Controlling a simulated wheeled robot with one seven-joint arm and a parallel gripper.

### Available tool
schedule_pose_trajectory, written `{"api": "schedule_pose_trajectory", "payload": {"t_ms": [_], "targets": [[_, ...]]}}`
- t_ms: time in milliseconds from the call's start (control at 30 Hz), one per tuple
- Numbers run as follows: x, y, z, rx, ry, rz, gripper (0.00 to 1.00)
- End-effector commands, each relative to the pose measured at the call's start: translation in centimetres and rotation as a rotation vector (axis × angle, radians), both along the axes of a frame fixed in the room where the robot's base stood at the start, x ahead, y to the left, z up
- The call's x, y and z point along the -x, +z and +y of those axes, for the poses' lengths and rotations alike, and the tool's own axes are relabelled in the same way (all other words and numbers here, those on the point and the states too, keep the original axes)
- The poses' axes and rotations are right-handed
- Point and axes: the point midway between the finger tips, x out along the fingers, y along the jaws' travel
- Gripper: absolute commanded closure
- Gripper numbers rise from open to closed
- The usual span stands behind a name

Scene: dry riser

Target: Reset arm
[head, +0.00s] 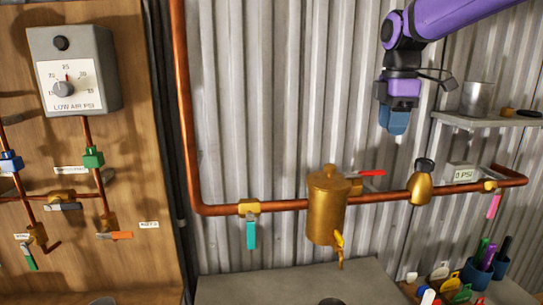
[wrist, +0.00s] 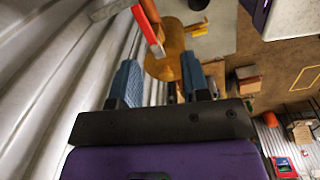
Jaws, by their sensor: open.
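My gripper (head: 393,122) hangs from my purple arm at the upper right of the head view, fingers pointing down in front of the corrugated wall. It is above the copper pipe and apart from it. In the wrist view the two blue fingers of my gripper (wrist: 160,82) stand apart with nothing held between them. Beyond them shows the brass vessel (wrist: 168,60) with a red lever (wrist: 147,25). In the head view the brass vessel (head: 326,205) and its red lever (head: 371,173) are below and left of my gripper.
A shelf (head: 480,121) with a metal can (head: 478,98) is right of my gripper. The copper pipe (head: 290,207) carries a teal-handled valve (head: 250,230), a brass fitting (head: 420,186) and a pink-handled valve (head: 492,205). A gauge box (head: 75,75) hangs on a wooden panel at left.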

Motion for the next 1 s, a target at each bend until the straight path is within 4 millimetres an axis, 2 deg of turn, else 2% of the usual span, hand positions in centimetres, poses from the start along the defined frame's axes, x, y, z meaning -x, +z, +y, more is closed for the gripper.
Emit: {"api": "schedule_pose_trajectory", "payload": {"t_ms": [33, 267, 433, 600, 800, 1000], "targets": [[1.9, 0.4, 0.0, -0.002, -0.075, -0.027, 0.57], [9.5, 0.3, -0.5, -0.047, -0.464, -0.139, 0.57], [14.8, -0.9, -0.9, -0.115, -0.749, -0.215, 0.57], [19.9, -2.9, -1.4, -0.209, -1.027, -0.278, 0.57], [24.2, -5.6, -1.8, -0.326, -1.293, -0.320, 0.57], [26.0, -7.0, -1.9, -0.387, -1.416, -0.331, 0.57]]}}
